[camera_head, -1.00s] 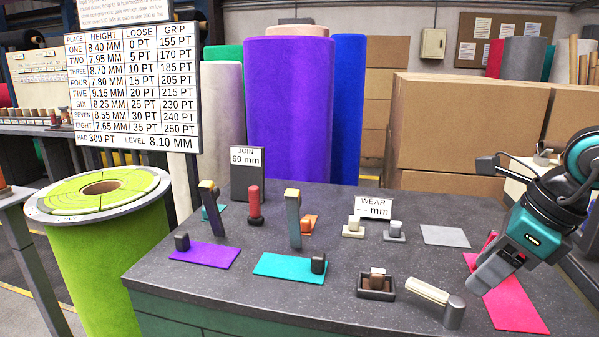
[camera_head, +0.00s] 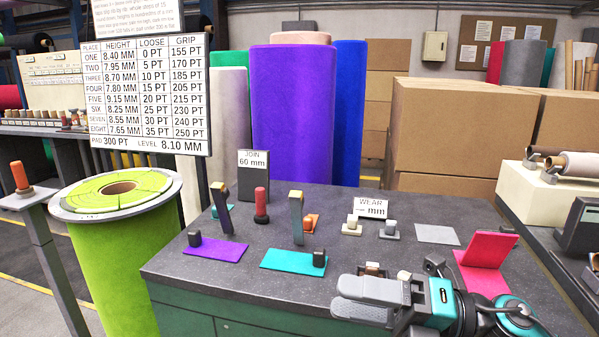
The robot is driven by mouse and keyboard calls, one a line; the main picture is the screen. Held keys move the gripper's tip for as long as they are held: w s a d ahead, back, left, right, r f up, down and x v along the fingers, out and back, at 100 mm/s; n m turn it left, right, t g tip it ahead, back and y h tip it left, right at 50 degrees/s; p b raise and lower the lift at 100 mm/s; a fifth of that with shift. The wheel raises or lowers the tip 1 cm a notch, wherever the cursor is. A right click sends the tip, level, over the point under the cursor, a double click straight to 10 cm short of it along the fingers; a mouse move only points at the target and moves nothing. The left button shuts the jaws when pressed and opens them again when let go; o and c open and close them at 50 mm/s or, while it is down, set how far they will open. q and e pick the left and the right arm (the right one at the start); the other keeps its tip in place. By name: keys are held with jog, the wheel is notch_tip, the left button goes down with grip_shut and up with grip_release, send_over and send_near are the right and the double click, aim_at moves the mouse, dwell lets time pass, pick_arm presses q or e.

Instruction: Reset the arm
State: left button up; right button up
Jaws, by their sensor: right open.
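My right gripper (camera_head: 342,298) reaches in from the lower right over the front right of the dark worktable (camera_head: 240,268). Its jaws are open, pointing left, and nothing shows between them. It hides most of the small dark tray and the cream-handled roller; only small tops show behind it. A pink felt sheet (camera_head: 482,280) lies to its right, and a pink piece (camera_head: 487,248) stands tilted up on it, with a small dark block at its top. My left gripper is not in view.
A purple felt piece (camera_head: 222,252) and a teal one (camera_head: 288,260) lie on the table, each with a dark block. Upright tools, a red-handled stamp (camera_head: 262,204) and the WEAR sign (camera_head: 370,207) stand behind. A grey sheet (camera_head: 437,234) lies flat. A green roll (camera_head: 120,250) stands left.

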jog(key=w+d+f+m+t+h+p, duration=0.1)
jog(key=w+d+f+m+t+h, duration=0.15)
jog(key=f+m+t+h, duration=0.65)
jog(key=w+d+m+t+p, duration=0.1)
jog(key=d+m+t, duration=0.35)
jog(key=m, duration=1.05)
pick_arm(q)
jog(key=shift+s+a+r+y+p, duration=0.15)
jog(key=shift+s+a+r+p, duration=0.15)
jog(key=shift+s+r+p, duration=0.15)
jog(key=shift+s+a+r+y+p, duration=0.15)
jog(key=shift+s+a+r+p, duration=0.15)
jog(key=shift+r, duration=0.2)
pick_arm(e)
jog(key=s+d+f+m+g+h, duration=0.1)
jog(key=s+f+m+g+h, duration=0.2)
jog(key=f, duration=0.7)
jog(key=s+d+f+m+g+h, duration=0.2)
jog(key=s+f+m+h, duration=0.3)
jog(key=s+f+m, duration=0.3)
notch_tip(320, 180, down, 2)
jog(key=shift+s+d+m+g, duration=0.3)
jog(key=shift+s+g, duration=0.25)
jog(key=shift+s, duration=0.7)
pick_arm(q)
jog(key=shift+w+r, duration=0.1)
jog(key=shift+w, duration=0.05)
